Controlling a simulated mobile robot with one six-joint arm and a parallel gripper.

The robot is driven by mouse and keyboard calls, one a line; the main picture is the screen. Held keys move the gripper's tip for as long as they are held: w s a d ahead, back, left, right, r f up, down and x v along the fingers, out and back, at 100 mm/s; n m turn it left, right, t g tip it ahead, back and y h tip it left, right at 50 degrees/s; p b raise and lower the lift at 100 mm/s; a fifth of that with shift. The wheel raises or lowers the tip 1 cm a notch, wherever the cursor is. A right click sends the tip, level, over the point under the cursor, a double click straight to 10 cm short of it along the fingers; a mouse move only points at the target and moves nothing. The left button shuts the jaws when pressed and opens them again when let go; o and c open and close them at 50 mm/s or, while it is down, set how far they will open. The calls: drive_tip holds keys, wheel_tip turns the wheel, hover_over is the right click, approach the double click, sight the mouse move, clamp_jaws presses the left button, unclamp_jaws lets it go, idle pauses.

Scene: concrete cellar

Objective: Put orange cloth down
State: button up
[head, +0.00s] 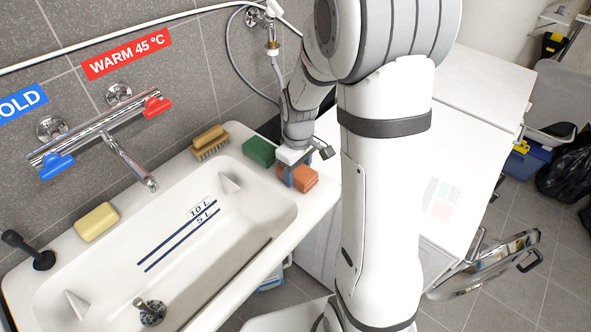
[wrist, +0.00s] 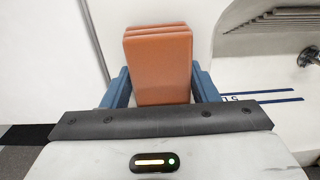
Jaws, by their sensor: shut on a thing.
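The orange cloth (head: 302,178) is a folded, layered block at the right end of the sink's rim in the head view. My gripper (head: 293,180) is over it with the blue fingers down. In the wrist view the orange cloth (wrist: 158,62) stands between the two blue fingers of my gripper (wrist: 160,88), one on each side, and the gripper is shut on it. The cloth appears at or just above the rim; I cannot tell whether it touches. Part of it is hidden behind my gripper in the head view.
A green block (head: 259,152) lies on the rim just left of the cloth. A wooden brush (head: 210,141) and a yellow sponge (head: 97,222) lie farther along. The white sink (head: 225,235) has an open basin. A white cabinet (head: 470,130) stands to the right.

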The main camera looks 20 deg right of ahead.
sight(298, 169)
drive_tip(key=shift+f, duration=0.2)
drive_tip(key=o, duration=1.1)
drive_tip(key=shift+c, duration=0.2)
drive_tip(key=shift+r, duration=0.1)
wheel_tip(298, 169, up, 12)
drive_tip(key=f, duration=0.1)
drive_tip(key=s+r+m+t, duration=0.1)
drive_tip(key=s+r+m, duration=0.1)
drive_tip(key=s, duration=0.6)
drive_tip(key=s+a+r+m+t, duration=0.1)
drive_tip(key=s+m, duration=0.3)
drive_tip(key=s, duration=0.4)
drive_tip(key=shift+s+a+r+m+t, duration=0.15)
drive_tip(key=shift+s+r+m+t, duration=0.3)
drive_tip(key=shift+r, duration=0.35)
drive_tip(key=shift+w, duration=0.1)
